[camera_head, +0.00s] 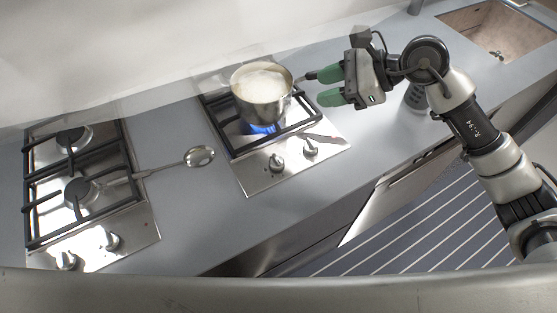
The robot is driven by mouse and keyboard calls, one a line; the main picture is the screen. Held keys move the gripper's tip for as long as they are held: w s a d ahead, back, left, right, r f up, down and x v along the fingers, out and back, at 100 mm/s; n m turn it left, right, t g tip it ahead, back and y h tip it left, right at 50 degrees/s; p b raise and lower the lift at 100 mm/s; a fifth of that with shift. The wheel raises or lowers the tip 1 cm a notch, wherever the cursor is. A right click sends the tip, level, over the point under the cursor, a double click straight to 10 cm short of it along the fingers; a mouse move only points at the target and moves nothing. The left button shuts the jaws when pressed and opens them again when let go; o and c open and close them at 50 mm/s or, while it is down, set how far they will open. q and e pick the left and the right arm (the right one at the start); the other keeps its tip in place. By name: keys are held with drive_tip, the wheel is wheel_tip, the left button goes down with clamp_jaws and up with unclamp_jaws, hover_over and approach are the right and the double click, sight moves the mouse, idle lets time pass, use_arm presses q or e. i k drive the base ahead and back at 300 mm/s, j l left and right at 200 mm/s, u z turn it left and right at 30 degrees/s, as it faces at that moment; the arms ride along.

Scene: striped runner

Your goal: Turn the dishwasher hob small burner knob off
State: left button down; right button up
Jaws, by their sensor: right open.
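The right-hand hob (262,183) has two knobs on its front panel, a left knob (276,162) and a right knob (310,147). I cannot tell from here which one is for the small burner. A blue flame (262,128) burns under a steel pot (262,100) on this hob. My right gripper (323,87) has green fingers and is open, just right of the pot at handle height, behind and above the right knob. The pot's short handle reaches toward its upper finger; I cannot tell whether they touch. My left gripper is not in view.
A second hob (140,235) with no pot stands at the left. A ladle (198,157) lies between the hobs. A grey cup-like object (415,97) stands behind my right arm. An open door (372,207) juts out below the counter. A sink (490,35) is at back right.

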sight(276, 162)
drive_tip(key=l+u, duration=0.15)
drive_tip(key=u, duration=0.3)
drive_tip(key=k+l+u, duration=0.15)
drive_tip(key=u, duration=0.35)
drive_tip(key=k+l+u, duration=0.1)
drive_tip(key=u, duration=0.35)
